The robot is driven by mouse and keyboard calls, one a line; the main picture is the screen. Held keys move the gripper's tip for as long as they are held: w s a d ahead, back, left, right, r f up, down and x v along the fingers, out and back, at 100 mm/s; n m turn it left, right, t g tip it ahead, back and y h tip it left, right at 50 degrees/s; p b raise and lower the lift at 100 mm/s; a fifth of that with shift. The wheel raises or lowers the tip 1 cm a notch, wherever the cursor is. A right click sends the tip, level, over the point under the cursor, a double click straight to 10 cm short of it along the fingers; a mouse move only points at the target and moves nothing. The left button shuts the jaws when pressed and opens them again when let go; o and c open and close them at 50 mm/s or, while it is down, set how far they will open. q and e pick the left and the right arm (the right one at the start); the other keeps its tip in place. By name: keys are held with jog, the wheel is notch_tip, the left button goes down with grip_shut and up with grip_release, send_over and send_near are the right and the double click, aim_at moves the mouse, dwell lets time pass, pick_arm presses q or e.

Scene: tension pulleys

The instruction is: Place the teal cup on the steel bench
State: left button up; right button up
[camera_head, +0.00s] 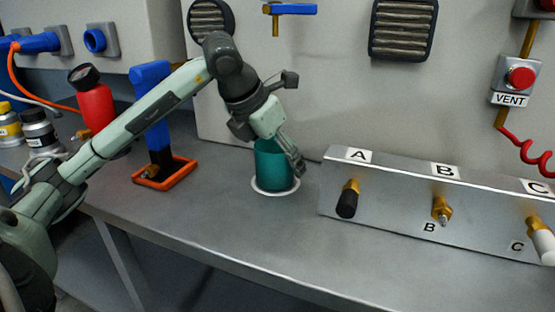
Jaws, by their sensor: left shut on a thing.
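The teal cup (271,166) is upright at a white ring (276,193) marked on the steel bench (225,219). I cannot tell whether its base touches the bench. My left gripper (290,150) reaches in from the left and is shut on the cup from above and the right side. The gripper hides the cup's upper rim. My right gripper is not in view.
A sloped panel (391,212) with fittings labelled A, B and C stands right of the cup. An orange tray (154,184) with a blue stand, a red bottle (91,108) and small jars (39,131) are on the left. The bench front between is clear.

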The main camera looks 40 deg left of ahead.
pick_arm(q)
jog(key=shift+d, duration=0.1)
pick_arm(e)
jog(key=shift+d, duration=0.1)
pick_arm(q)
jog(key=shift+f, duration=0.1)
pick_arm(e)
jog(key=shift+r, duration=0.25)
pick_arm(q)
jog(key=o, duration=1.1)
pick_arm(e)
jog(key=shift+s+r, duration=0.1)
